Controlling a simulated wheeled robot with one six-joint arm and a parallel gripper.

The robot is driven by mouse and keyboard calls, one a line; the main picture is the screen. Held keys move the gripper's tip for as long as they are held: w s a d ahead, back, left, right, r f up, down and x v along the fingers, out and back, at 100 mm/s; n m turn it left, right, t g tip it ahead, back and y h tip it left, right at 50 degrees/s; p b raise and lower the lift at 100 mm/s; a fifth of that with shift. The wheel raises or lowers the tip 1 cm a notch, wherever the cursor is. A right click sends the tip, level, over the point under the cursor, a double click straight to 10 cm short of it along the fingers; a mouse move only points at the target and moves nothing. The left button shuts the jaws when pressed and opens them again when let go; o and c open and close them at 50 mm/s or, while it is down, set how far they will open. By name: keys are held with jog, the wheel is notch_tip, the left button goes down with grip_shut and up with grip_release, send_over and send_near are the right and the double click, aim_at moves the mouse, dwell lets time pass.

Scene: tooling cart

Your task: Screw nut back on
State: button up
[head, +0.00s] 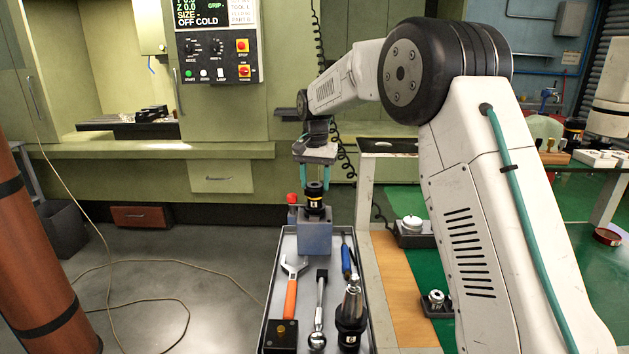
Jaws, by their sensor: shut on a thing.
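My gripper (315,180) is at the far end of the tray, pointing down, with a teal finger on each side. It is shut on the black nut (315,187). The nut sits at the top of a black tool holder (315,208) with a yellow mark, directly below the gripper. The holder stands upright in a blue-grey fixture block (315,238). Whether the nut touches the holder or its thread is engaged is too small to tell.
The tray (271,300) holds an orange-handled spanner (291,290), a ratchet wrench (319,310), a blue-handled tool (346,260) and another dark tool holder (350,325). A red-knobbed lever (292,200) stands beside the block. A green machine (230,150) is behind.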

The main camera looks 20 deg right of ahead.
jog(key=shift+m, duration=0.4)
jog(key=o, duration=1.4)
jog(key=shift+c, duration=0.2)
